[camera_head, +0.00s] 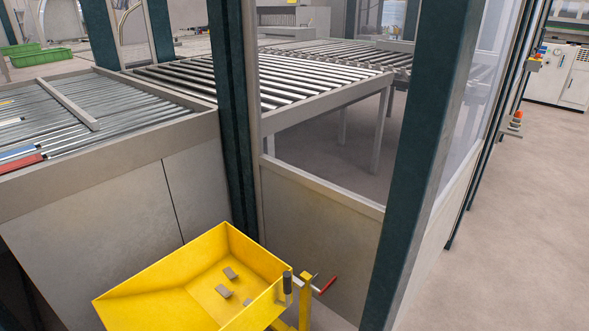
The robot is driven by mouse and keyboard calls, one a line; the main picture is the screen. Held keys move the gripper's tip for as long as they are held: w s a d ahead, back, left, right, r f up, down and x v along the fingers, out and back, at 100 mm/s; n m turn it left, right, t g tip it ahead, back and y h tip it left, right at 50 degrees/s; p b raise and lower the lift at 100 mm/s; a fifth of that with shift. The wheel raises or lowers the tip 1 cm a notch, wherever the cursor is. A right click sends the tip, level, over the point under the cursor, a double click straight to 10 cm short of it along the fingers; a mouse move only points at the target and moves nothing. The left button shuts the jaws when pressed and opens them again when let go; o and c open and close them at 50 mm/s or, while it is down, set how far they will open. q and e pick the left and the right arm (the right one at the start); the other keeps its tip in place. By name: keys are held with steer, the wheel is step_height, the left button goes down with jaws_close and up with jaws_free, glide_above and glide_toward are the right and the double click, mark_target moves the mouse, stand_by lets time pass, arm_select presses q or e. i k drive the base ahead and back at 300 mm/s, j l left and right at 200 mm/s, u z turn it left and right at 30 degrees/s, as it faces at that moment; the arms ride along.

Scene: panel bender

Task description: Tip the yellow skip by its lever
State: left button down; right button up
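The yellow skip (190,285) stands at the bottom of the head view, in front of the grey machine panels. Its open top faces up, and a few small grey metal pieces (226,288) lie on its inner floor. The bottom edge of the picture cuts off its lower part. At its right side is a lever with a red grip (328,284), pointing out to the right beside a yellow upright (305,300). A dark upright cylinder (287,283) sits by the skip's right corner. Neither of my grippers is in view.
Dark posts (232,110) and a right-hand post (415,150) frame a fenced machine behind the skip. Roller conveyors (310,75) fill the back. Open floor (530,220) lies to the right, with a control cabinet (562,75) at its far end.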

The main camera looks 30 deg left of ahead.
mark_target(178, 293)
steer(key=u, duration=1.4)
